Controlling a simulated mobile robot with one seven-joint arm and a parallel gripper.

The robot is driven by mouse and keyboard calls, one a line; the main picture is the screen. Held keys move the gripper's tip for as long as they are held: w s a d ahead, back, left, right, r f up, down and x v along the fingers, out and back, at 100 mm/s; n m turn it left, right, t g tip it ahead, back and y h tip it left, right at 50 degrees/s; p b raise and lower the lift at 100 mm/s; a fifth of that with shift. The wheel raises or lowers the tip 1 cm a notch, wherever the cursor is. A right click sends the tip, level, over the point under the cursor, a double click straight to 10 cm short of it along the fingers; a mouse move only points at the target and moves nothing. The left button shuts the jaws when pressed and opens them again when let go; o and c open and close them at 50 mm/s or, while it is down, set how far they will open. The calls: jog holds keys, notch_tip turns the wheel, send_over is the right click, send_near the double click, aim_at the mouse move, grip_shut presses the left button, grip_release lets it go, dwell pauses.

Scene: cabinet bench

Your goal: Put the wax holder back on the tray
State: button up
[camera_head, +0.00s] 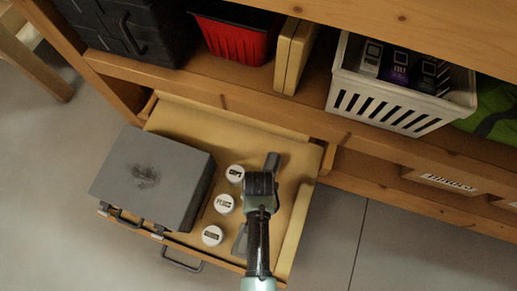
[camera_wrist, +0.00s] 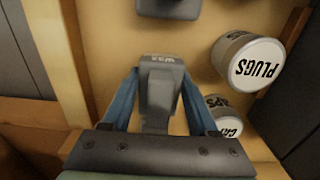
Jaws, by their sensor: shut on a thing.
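The wax holder (camera_wrist: 160,95) is a grey block with a narrow end marked WAX. My gripper (camera_wrist: 158,82) has its two blue fingers shut on its sides in the wrist view. In the head view my gripper (camera_head: 260,185) is over the right part of the tray (camera_head: 205,123), a light wooden pull-out surface under the shelf. It covers most of the holder there. I cannot tell whether the holder touches the tray or hangs just above it.
White-lidded jars stand left of my gripper, among them PLUGS (camera_head: 224,203). A large grey box (camera_head: 155,178) fills the tray's left side. Another grey piece (camera_head: 240,241) lies towards the front. The shelf (camera_head: 310,110) rises behind, holding a white basket (camera_head: 400,98).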

jog(key=o, duration=1.2)
jog(key=shift+f, duration=0.1)
notch_tip(320, 180, up, 12)
jog(key=p, duration=0.7)
jog(key=shift+r+p, duration=0.2)
jog(key=shift+p, duration=0.1)
